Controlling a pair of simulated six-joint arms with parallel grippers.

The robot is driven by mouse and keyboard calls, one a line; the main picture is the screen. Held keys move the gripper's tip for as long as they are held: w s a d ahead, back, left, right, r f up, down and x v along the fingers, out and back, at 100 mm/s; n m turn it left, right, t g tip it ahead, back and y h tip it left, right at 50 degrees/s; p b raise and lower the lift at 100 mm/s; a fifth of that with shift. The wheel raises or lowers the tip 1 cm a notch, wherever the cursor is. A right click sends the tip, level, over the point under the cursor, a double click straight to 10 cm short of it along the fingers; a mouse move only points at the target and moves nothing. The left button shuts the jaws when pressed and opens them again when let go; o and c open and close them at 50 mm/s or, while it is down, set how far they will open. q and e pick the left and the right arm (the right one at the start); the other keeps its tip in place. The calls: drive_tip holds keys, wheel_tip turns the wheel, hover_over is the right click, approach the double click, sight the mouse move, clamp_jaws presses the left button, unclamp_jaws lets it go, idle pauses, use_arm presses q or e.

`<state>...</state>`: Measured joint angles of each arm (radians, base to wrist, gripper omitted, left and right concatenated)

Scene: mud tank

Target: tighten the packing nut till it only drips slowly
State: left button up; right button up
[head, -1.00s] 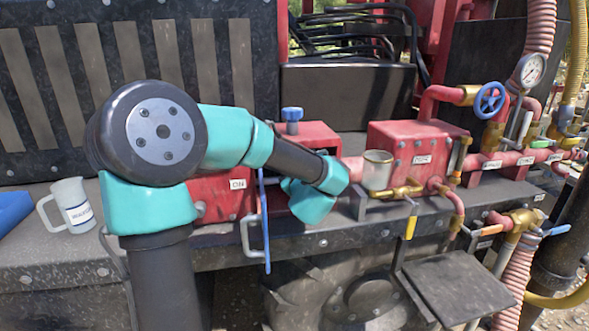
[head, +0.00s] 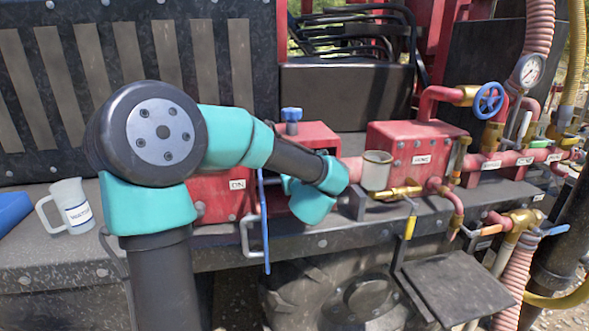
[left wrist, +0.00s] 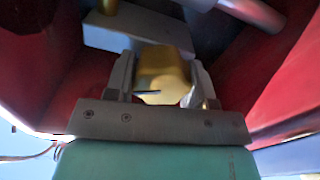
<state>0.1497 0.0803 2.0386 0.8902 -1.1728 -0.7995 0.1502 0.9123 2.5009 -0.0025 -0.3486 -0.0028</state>
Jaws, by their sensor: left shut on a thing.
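My left arm comes in from the left in the head view and bends toward the red pump housing (head: 304,137). Its gripper is hidden there behind the arm's own links. In the left wrist view my left gripper (left wrist: 162,88) has its two grey fingers on either side of a brass nut (left wrist: 161,68), touching it and shut on it. The nut sits in a dim recess between red walls. Whether any drip falls from it cannot be seen. My right gripper is not in view.
A white measuring jug (head: 70,207) stands at the left on the dark deck, beside a blue tray (head: 12,209). A grey cup (head: 377,170) stands by a brass tap (head: 398,191). A blue-handled lever (head: 264,225) hangs over the front edge. Red pipes and a gauge (head: 530,70) crowd the right.

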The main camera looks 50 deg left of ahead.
use_arm(q)
drive_tip(key=o, duration=0.9)
drive_tip(key=shift+d, duration=0.1)
drive_tip(key=v, duration=1.7)
drive_tip(key=shift+s, duration=0.15)
drive_tip(key=shift+f, duration=0.1)
